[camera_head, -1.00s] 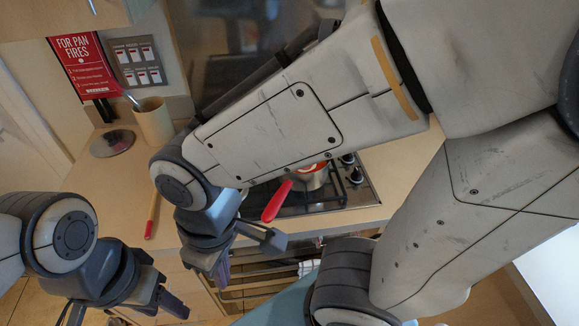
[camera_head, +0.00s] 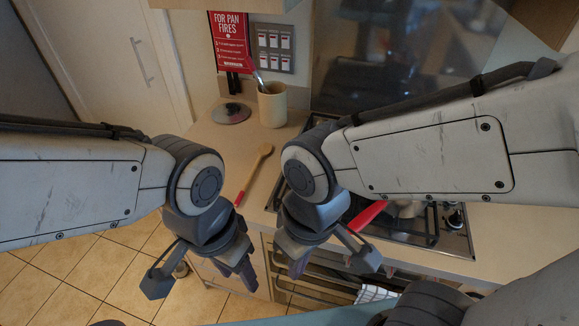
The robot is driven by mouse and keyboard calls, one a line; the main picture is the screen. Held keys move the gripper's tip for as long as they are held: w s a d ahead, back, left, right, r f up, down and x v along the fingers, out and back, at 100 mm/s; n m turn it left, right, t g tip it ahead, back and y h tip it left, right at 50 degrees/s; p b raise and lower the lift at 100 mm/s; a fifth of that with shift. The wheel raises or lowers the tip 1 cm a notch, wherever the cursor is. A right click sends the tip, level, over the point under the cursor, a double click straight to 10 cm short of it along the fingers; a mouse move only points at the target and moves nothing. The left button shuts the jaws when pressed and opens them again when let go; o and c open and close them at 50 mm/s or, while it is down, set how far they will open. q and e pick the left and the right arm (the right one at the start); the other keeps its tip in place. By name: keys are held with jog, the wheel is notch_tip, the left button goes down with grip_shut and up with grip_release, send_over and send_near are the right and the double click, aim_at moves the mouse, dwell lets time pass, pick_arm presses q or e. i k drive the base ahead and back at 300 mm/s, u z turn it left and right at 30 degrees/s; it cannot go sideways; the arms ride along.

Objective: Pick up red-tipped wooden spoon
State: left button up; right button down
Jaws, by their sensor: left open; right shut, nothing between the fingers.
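The red-tipped wooden spoon (camera_head: 258,160) lies on the wooden counter between my two arms. Its bowl points to the back and its red tip is near the counter's front edge. My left gripper (camera_head: 238,270) is open and empty, in front of the counter edge and below the spoon's red tip in the picture. My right gripper (camera_head: 297,266) is shut and empty, right of the spoon and in front of the oven front. Neither gripper touches the spoon.
A beige utensil pot (camera_head: 272,106) and a round metal lid (camera_head: 231,113) stand behind the spoon. A hob (camera_head: 437,232) with a red-handled pan (camera_head: 368,216) is on the right, partly hidden by my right arm. The counter around the spoon is clear.

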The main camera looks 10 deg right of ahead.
aim_at(263, 150)
jog(key=z, duration=2.4)
jog(key=k, duration=0.85)
jog(key=u, duration=1.15)
jog(key=i, duration=0.5)
